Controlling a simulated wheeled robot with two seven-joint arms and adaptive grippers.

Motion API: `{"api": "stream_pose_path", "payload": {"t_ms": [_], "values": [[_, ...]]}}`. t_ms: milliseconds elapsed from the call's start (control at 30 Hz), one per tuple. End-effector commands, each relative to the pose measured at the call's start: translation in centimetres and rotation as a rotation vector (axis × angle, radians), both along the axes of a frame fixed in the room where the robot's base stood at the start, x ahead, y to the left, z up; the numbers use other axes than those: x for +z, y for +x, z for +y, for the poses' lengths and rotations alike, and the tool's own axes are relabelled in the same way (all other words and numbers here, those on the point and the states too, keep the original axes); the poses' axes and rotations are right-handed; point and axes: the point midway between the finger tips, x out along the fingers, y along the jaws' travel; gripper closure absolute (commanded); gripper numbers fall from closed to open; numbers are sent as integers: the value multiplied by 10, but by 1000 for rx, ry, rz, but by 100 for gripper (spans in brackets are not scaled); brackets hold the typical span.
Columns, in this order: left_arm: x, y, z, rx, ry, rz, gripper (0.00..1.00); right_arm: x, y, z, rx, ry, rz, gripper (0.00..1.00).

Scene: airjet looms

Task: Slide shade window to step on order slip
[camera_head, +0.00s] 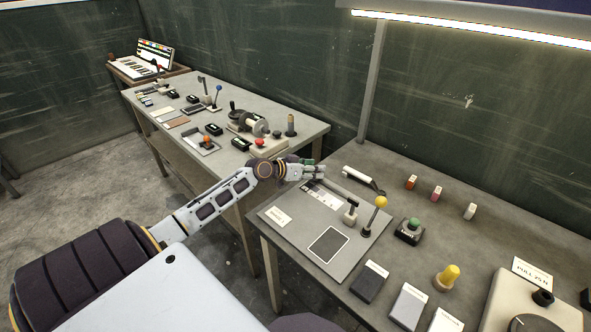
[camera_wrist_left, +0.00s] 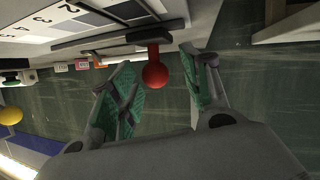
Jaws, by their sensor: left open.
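My left gripper (camera_head: 314,172) is open over the back left of a grey panel (camera_head: 345,268) on the near table. A pale strip with several shades (camera_head: 321,196) lies just in front of it. In the left wrist view, tilted nearly upside down, a red ball knob (camera_wrist_left: 155,75) shows between the green-padded fingers (camera_wrist_left: 160,90), with no clear contact. Its dark mount (camera_wrist_left: 149,35) sits beside the numbered shade strip (camera_wrist_left: 60,28) and looks like the window's slide. The window frame itself is not clear. A small white slip (camera_head: 278,216), its print too small to read, lies at the panel's left.
Right of the strip stand a black-handled lever (camera_head: 351,212) and a yellow-ball lever (camera_head: 376,213). A green button (camera_head: 413,225) and small coloured blocks (camera_head: 436,193) are farther right. A dark rectangle (camera_head: 328,243) lies on the panel. Another cluttered table (camera_head: 312,128) stands behind.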

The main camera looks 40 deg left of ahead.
Motion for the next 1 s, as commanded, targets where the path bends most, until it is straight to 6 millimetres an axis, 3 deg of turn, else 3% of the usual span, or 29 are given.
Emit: {"api": "stream_pose_path", "payload": {"t_ms": [1000], "values": [[24, -58, 22, 1, 0, 1, 53, 0, 3, -2, 0, -2, -5, 100]]}}
